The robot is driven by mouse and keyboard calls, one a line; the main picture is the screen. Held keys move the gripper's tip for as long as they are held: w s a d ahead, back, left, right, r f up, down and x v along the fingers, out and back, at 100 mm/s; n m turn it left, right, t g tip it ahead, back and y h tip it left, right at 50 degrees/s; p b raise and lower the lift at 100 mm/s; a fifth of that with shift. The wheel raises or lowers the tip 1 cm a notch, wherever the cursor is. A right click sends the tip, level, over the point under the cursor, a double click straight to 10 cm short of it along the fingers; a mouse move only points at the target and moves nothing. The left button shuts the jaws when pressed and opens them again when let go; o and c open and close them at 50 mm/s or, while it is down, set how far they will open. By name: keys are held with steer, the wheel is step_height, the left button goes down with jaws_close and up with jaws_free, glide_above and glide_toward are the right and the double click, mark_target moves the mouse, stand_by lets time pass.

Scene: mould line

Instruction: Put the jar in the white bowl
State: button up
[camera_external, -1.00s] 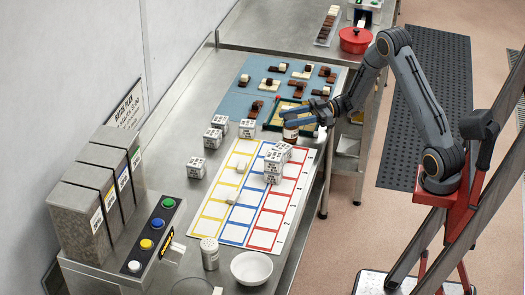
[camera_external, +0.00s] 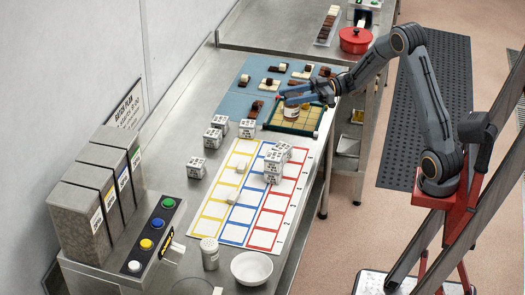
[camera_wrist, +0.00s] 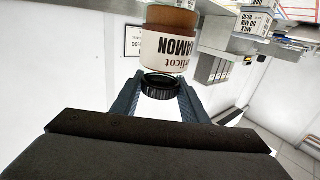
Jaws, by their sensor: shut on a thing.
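The jar (camera_external: 292,113) has a white label, brown contents and a black lid. My gripper (camera_external: 285,97) is shut on it at the lid end, and the jar hangs below the fingers over the green-edged board. In the wrist view the jar (camera_wrist: 172,48) shows large between the fingers (camera_wrist: 160,88), its label printed in dark letters. The white bowl (camera_external: 251,266) stands empty at the near end of the steel table, well away from the jar.
Several printed white cubes (camera_external: 213,138) stand around the coloured grid mat (camera_external: 230,234); some are stacked at its right edge. A shaker (camera_external: 209,254) stands left of the bowl. A button panel (camera_external: 152,236) and grey bins are at left. A red pot (camera_external: 355,41) sits far back.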

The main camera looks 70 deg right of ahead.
steer(key=shift+r, duration=0.3)
step_height(320, 180, up, 6)
steer(key=shift+r, duration=0.1)
steer(key=w+a+n+g+y, duration=0.2)
steer(key=a, duration=1.1)
steer(key=w+a+n+g+y, duration=0.2)
steer(key=w+a+g, duration=0.1)
steer(key=a, duration=1)
steer(key=w+a+n+g+y, duration=0.2)
steer(key=a, duration=1.1)
steer(key=s+a+n+g+y, duration=0.15)
steer(key=s+a+g, duration=0.35)
steer(key=a, duration=1)
steer(key=s+a+n+g, duration=0.3)
steer(key=s+a, duration=0.4)
steer(key=a, duration=0.8)
step_height(320, 180, down, 16)
steer(key=p, duration=0.2)
steer(key=shift+s+a+r, duration=0.25)
steer(key=shift+a, duration=0.05)
steer(key=shift+f, duration=0.15)
